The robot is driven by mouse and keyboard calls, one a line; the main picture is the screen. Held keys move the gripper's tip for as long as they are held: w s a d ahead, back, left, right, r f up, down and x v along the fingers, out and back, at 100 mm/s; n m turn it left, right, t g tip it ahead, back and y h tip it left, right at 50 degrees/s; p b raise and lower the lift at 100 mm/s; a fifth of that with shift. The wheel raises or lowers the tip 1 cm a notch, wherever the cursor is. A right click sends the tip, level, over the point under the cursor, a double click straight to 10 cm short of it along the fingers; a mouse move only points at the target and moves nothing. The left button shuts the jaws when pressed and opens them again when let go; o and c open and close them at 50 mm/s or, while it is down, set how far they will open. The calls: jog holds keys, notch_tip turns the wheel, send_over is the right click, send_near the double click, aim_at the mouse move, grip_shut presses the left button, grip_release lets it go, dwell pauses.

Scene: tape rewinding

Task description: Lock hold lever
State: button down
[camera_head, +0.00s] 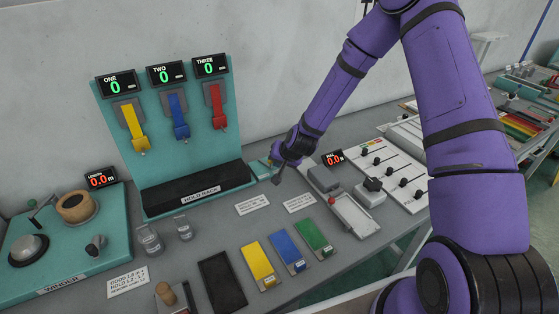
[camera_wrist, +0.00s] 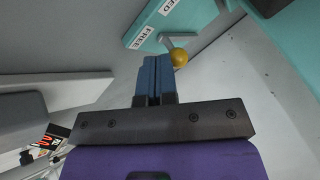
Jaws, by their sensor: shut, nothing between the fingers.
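The hold lever has a grey arm and a yellow ball knob (camera_wrist: 180,57) in the wrist view. It stands at a teal plate (camera_wrist: 190,22) with a "FREE" label (camera_wrist: 146,38) and a second label, cut off at the top edge, ending in "ED". The knob lies near the FREE label. My gripper (camera_wrist: 157,60) is shut and empty, its blue fingertips just left of the knob; I cannot tell whether they touch. In the head view my gripper (camera_head: 276,178) is low beside the small teal plate (camera_head: 257,169), right of the hold rack; the knob is hidden there.
The teal hold rack (camera_head: 192,185) carries yellow, blue and red straps under displays reading 0. A grey block (camera_head: 323,178) and a white tray (camera_head: 354,214) stand right of my gripper. The winder board (camera_head: 60,268) is at left. The wall is close behind.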

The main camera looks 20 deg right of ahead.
jog(key=a+m, duration=0.1)
jog(key=s+a+m+h, duration=0.1)
jog(key=shift+a+m+h, duration=0.1)
jog(key=shift+m+h, duration=0.2)
jog(key=a+m+h, duration=0.2)
jog(key=m, duration=0.1)
jog(key=shift+s+a, duration=0.15)
jog(key=shift+s, duration=0.05)
jog(key=shift+w, duration=0.1)
